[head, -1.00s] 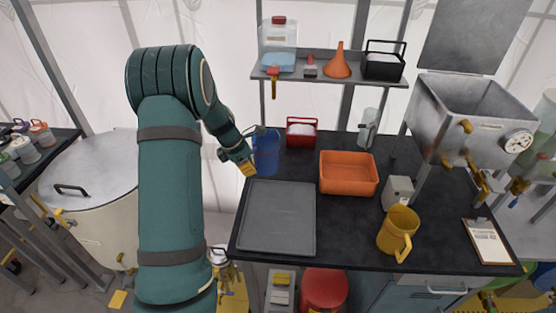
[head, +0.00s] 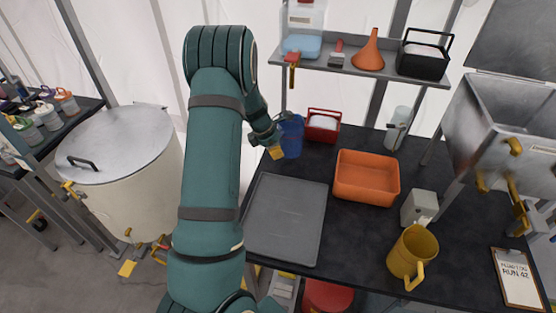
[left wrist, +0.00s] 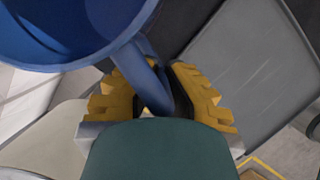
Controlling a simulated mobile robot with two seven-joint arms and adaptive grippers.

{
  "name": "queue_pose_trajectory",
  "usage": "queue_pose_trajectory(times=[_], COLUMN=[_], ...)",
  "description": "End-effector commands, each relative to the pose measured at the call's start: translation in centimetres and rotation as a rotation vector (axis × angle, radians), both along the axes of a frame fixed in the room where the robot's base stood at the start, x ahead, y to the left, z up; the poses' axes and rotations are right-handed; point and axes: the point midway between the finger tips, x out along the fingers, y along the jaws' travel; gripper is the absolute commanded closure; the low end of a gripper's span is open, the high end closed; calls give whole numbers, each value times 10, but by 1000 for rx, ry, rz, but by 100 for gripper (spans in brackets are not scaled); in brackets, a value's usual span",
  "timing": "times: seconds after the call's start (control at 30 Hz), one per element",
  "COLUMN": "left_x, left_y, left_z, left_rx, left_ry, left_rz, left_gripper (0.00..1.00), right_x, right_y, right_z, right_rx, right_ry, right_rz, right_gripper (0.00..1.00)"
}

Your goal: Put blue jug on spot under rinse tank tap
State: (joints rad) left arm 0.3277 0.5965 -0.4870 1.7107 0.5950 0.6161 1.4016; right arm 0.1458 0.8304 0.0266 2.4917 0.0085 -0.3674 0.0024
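The blue jug (head: 291,138) is at the back left edge of the dark table. My left gripper (head: 272,148) is at its left side. In the left wrist view the jug (left wrist: 70,35) fills the upper left, and its handle runs between the yellow fingers of my left gripper (left wrist: 160,100), which are shut on it. A large cream tank (head: 125,190) with a grey lid stands at the left, with yellow taps low on its side and a yellow square (head: 127,268) below. A metal tank (head: 495,125) with brass taps is at the right. No label shows which is the rinse tank. My right gripper is out of view.
The table holds a grey tray (head: 285,220), an orange tub (head: 366,176), a red caddy (head: 322,126), a yellow jug (head: 411,252), a grey box (head: 418,207) and a clipboard (head: 517,278). A shelf (head: 375,72) stands behind. A bottle rack is at far left.

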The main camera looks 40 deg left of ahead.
Motion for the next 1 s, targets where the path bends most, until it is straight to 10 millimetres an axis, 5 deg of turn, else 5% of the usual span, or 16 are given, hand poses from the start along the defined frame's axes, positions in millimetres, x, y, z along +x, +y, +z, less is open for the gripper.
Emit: queue_pose_trajectory(times=[0.37,0.73,0.83,1.0], left_x=[0,1,1,1], left_y=[0,0,0,0], left_z=[-42,-46,-45,-44], left_rx=[1,1,1,1], left_ry=[0,-2,-2,-2], left_rz=[0,-1,-1,-1], left_gripper=[100,100,66,66], right_x=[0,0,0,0], right_y=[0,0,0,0], right_z=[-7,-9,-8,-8], right_rx=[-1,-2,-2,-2], right_ry=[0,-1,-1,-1], right_rz=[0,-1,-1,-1], right_gripper=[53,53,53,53])
